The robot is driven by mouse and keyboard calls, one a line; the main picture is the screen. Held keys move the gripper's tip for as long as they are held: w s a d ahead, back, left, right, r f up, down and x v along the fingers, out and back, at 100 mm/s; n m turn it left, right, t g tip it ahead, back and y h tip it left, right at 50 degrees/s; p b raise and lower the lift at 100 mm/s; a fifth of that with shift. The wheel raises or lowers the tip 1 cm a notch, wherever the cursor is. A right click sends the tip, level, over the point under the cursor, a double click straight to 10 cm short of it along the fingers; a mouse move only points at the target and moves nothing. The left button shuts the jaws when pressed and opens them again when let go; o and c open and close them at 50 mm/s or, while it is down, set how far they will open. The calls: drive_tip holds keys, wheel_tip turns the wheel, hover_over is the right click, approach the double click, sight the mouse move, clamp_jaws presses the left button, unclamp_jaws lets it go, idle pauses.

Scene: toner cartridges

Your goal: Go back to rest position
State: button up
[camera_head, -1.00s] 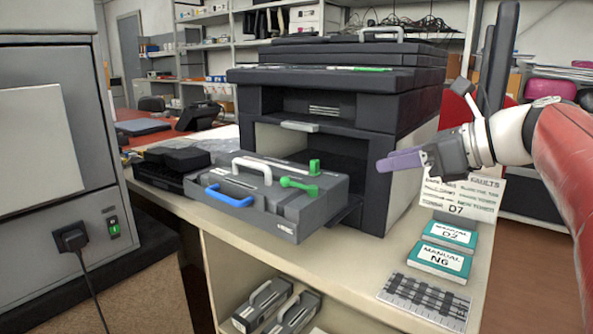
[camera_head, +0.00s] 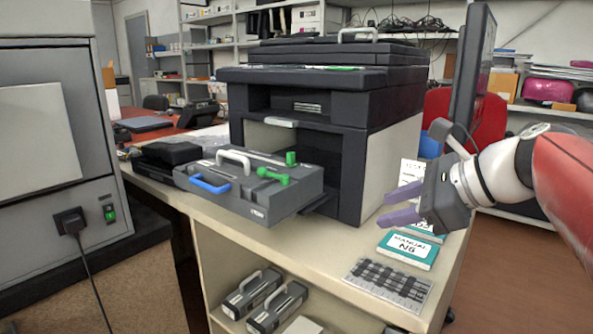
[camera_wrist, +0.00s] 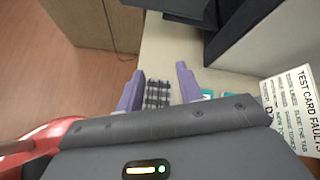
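My gripper (camera_head: 402,205) is at the right in the head view, in front of the printer's right side and above the counter. Its purple fingers are apart with nothing between them; the wrist view also shows the open fingers (camera_wrist: 158,90). The printer (camera_head: 330,120) stands on the counter with its front bay open. A grey toner cartridge (camera_head: 290,205) with a white handle, a blue handle and a green lever sits at the front of the bay, well left of my gripper.
Two teal manuals, the nearer marked NG (camera_head: 408,250), and a patterned card (camera_head: 388,285) lie on the counter (camera_head: 300,250). The test card (camera_wrist: 297,110) stands near my gripper. A dark monitor (camera_head: 474,70) stands behind it. Spare cartridges (camera_head: 278,308) lie on the shelf below.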

drive_tip(key=s+f+n+h, duration=0.4)
drive_tip(key=s+f+n, duration=0.3)
drive_tip(key=f+n, duration=0.3)
drive_tip(key=s+f+n+g+h, duration=0.1)
drive_tip(key=s+f+n+h, duration=0.3)
drive_tip(key=s+f+n, duration=0.4)
wheel_tip(320, 180, down, 3)
drive_tip(key=n, duration=0.3)
drive_tip(key=shift+s+a+g+h, duration=0.15)
drive_tip(key=shift+s+g+h, duration=0.05)
drive_tip(key=shift+g+h, duration=0.1)
